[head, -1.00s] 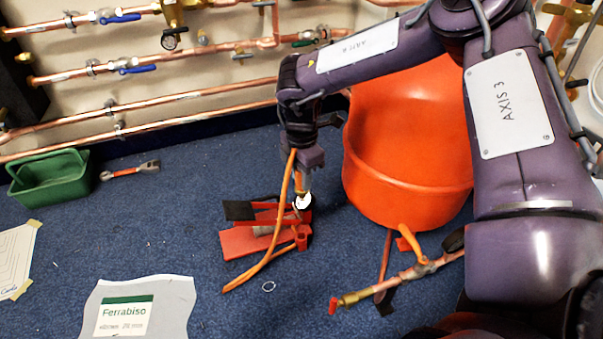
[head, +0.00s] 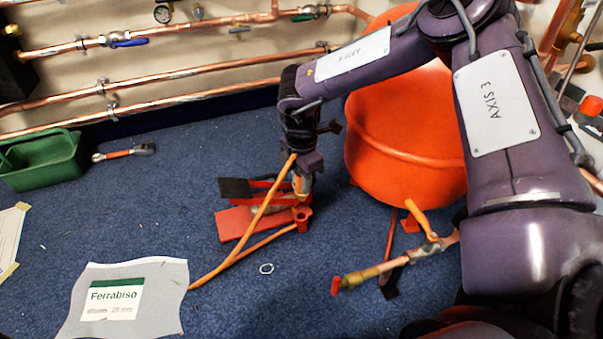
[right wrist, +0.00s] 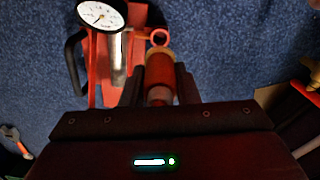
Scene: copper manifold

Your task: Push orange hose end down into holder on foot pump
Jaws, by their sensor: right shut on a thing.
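The red foot pump (head: 233,223) lies on the blue floor with its black pedal to the left. Its small red ring holder (right wrist: 159,36) shows just beyond the hose end in the right wrist view. My right gripper (head: 301,186) points down over the pump's right end, shut on the orange hose end (right wrist: 159,72). The hose end sits between both fingers, close to the ring; I cannot tell whether they touch. The orange hose (head: 240,243) runs from the gripper down across the pump to the floor. A white dial gauge (right wrist: 102,14) is on the pump. My left gripper is not in view.
A copper pipe piece with a red tip (head: 375,272) is at front right. A green basket (head: 45,163) is far left.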

